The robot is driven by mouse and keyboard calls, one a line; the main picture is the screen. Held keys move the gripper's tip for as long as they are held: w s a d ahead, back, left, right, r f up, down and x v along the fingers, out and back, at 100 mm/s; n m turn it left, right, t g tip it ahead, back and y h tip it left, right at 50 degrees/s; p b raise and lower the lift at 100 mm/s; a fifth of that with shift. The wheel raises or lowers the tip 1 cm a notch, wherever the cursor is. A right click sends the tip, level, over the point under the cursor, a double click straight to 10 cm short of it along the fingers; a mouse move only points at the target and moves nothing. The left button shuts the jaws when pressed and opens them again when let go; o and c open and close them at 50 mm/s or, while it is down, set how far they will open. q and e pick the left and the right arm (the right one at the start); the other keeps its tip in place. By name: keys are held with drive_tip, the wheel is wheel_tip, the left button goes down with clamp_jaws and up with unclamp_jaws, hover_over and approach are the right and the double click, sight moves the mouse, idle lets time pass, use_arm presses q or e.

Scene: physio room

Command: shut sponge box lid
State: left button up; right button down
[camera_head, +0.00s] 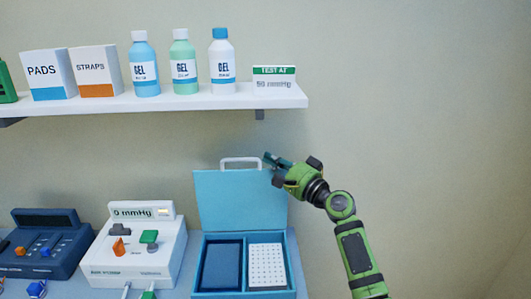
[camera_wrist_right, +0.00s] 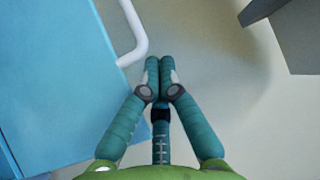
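The sponge box (camera_head: 245,294) stands at the lower middle of the head view, with a dark blue pad (camera_head: 221,266) in its left compartment and a white dotted pad (camera_head: 267,265) in its right. Its light blue lid (camera_head: 240,203) stands upright and open, with a white handle (camera_head: 240,161) on its top edge. My right gripper (camera_head: 270,160) is near the lid's top right corner. In the right wrist view its fingers (camera_wrist_right: 160,64) are together with nothing between them, beside the lid (camera_wrist_right: 50,80) and handle (camera_wrist_right: 134,40). I cannot tell whether it touches the lid. My left gripper is out of view.
A white device (camera_head: 137,250) reading 0 mmHg and a dark blue device (camera_head: 45,245) stand left of the box. The wall right of my arm is clear.

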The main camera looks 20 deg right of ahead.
drive_tip(key=shift+x, duration=1.1)
drive_tip(key=shift+f, duration=0.1)
